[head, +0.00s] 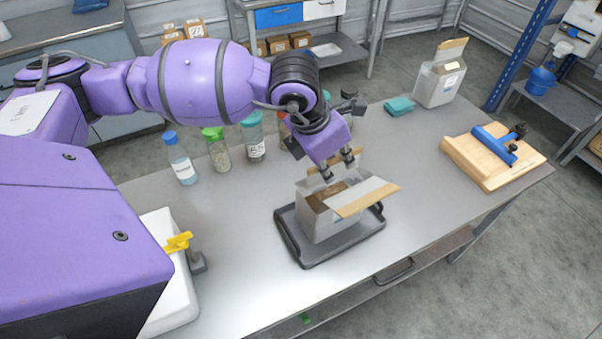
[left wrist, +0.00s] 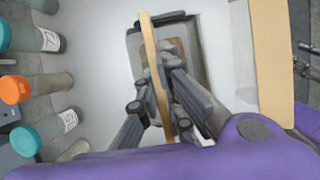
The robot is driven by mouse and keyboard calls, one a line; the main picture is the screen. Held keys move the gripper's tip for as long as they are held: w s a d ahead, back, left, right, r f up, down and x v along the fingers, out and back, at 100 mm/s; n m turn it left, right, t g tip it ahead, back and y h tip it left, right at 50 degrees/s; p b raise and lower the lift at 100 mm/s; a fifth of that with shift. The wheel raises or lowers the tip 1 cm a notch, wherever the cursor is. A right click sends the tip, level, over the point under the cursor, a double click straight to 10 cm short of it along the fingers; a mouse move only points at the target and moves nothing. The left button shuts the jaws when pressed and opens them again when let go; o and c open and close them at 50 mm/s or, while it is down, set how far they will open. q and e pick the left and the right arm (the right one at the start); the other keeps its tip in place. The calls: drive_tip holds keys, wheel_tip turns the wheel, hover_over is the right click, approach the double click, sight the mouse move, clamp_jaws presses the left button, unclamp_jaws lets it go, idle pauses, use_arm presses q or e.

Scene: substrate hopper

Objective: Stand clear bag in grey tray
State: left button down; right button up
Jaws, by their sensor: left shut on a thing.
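The clear bag (head: 318,219) is a boxy, see-through bag with tan strips along its open top and brown contents inside. It stands roughly upright within the grey tray (head: 350,246), a shallow dark tray with a handle at its right end. My left gripper (head: 341,168) is over the bag's far top edge. In the left wrist view, its fingers (left wrist: 165,85) are closed on one tan strip (left wrist: 153,60) of the bag. Whether the bag's base rests fully on the tray floor is hard to tell. My right gripper is not in view.
Several capped bottles (head: 181,160) stand left of the tray. A second bag (head: 440,82) and a teal cloth (head: 398,106) are at the back. A wooden board with a blue tool (head: 494,155) lies right. Clear steel tabletop (head: 425,205) lies between tray and board.

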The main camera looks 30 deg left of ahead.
use_arm(q)
drive_tip(key=shift+w, duration=0.1)
drive_tip(key=c, duration=1.9)
unclamp_jaws()
drive_tip(key=shift+r, duration=0.1)
drive_tip(key=shift+r, duration=0.3)
drive_tip(key=v, duration=1.1)
drive_tip(key=shift+s+a+r, duration=0.1)
drive_tip(key=shift+s+r, duration=0.05)
drive_tip(key=shift+s, duration=0.1)
